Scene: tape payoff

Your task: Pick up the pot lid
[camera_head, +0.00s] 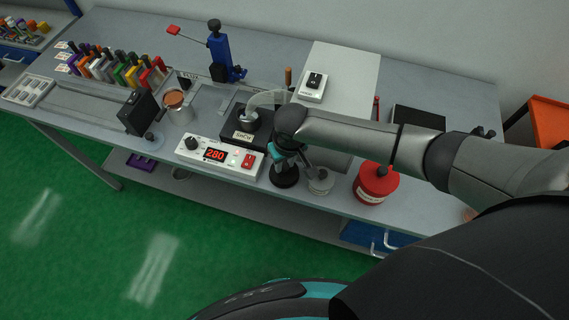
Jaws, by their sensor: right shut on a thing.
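The pot lid looks to be the dark round piece (285,179) under my right gripper (280,163), near the bench's front edge. My right gripper points down and is shut on it. The jaws and the lid's top are partly hidden by my wrist, and I cannot tell whether the lid touches the bench. The black pot (242,138) with an SnCu label stands just left of the gripper, with a silvery opening and a clear curved shield behind it. My left gripper is not in view.
A white control box (219,157) reading 280 sits in front of the pot. A small grey-lidded jar (321,182) and a red canister (374,184) stand to the right. A copper-topped can (177,107) and a blue stand (221,55) are further left.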

